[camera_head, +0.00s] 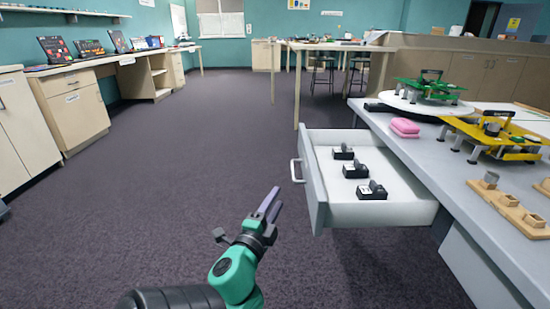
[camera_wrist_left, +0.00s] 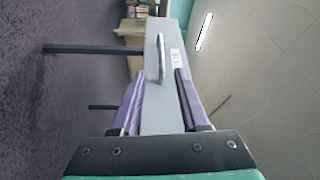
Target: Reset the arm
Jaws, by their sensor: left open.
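My left arm, green and black, comes in from the lower left of the head view. Its gripper (camera_head: 269,205) has purple fingers and is held over the carpet, to the left of the open drawer (camera_head: 315,190) and apart from it. In the left wrist view the gripper (camera_wrist_left: 158,80) has its two fingers spread with nothing held between them. The drawer front with its handle (camera_wrist_left: 162,55) shows beyond the fingers. My right gripper is in neither view.
The drawer, pulled out from the grey table (camera_head: 455,180), holds black devices (camera_head: 356,170). On the table are a pink object (camera_head: 405,127), a green stand (camera_head: 427,88), a yellow stand (camera_head: 495,135) and wooden blocks (camera_head: 510,205). Open carpet (camera_head: 180,170) lies left.

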